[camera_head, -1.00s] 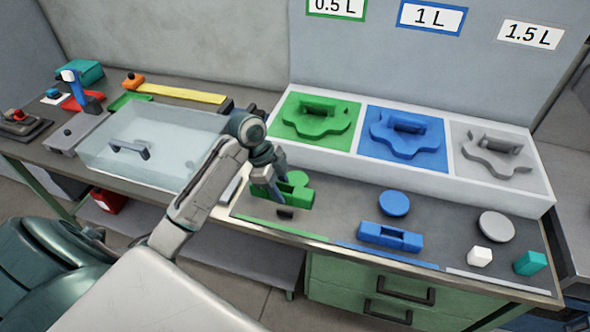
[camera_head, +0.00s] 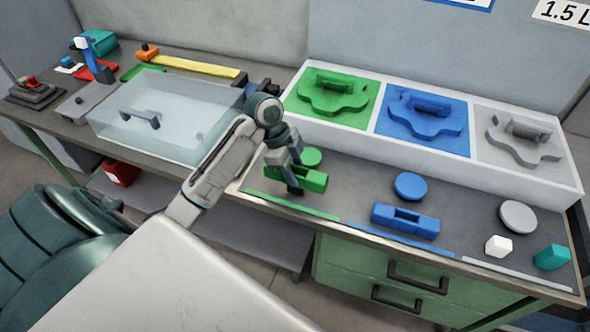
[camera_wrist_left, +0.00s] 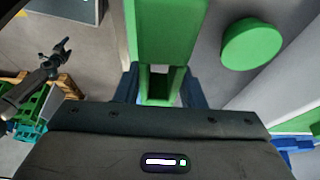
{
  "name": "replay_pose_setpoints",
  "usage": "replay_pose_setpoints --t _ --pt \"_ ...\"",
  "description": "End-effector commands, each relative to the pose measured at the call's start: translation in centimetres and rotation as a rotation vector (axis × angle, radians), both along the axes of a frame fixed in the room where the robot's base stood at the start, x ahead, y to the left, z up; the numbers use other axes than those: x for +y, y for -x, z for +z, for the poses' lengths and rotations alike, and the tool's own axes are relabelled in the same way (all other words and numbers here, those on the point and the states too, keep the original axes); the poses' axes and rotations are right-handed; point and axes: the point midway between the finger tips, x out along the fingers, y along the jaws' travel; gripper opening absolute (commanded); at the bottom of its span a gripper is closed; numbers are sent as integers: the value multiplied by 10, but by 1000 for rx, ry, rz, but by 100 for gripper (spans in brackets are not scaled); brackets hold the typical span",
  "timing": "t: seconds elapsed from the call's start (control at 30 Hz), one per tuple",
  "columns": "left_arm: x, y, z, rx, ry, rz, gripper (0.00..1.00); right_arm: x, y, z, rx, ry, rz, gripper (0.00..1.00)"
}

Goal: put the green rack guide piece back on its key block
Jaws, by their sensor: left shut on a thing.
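My left gripper (camera_head: 290,178) is shut on the green rack guide piece (camera_head: 313,180), low over the front left of the bench. In the left wrist view the green piece (camera_wrist_left: 165,35) runs between the two fingers (camera_wrist_left: 160,88). A small dark shape (camera_head: 296,190) shows at the piece's front side; I cannot tell whether it is the key block or a fingertip. Whether the piece is seated or just above the bench is unclear. A green disc (camera_head: 311,156) lies just behind it and also shows in the left wrist view (camera_wrist_left: 252,43).
A blue guide piece (camera_head: 405,221) and blue disc (camera_head: 410,186) are to the right, then a grey disc (camera_head: 518,217), white block (camera_head: 498,246) and teal block (camera_head: 552,257). A white tray (camera_head: 372,150) stands behind. A clear-lidded box (camera_head: 165,115) is left.

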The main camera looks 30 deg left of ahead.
Motion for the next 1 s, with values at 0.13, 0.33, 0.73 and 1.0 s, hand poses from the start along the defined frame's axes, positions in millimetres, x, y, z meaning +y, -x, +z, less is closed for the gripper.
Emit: replay_pose_setpoints --t 0.13,0.33,0.73,1.0 --pt "0 0 1 -1 0 0 7 3 6 0 7 -3 -1 80" --pt "0 0 -3 0 0 0 7 4 14 -3 17 -4 -2 80" --pt "0 0 -19 0 1 0 7 2 13 -10 16 -2 -1 80" --pt "0 0 -30 0 1 0 7 -1 11 -15 15 1 0 80"
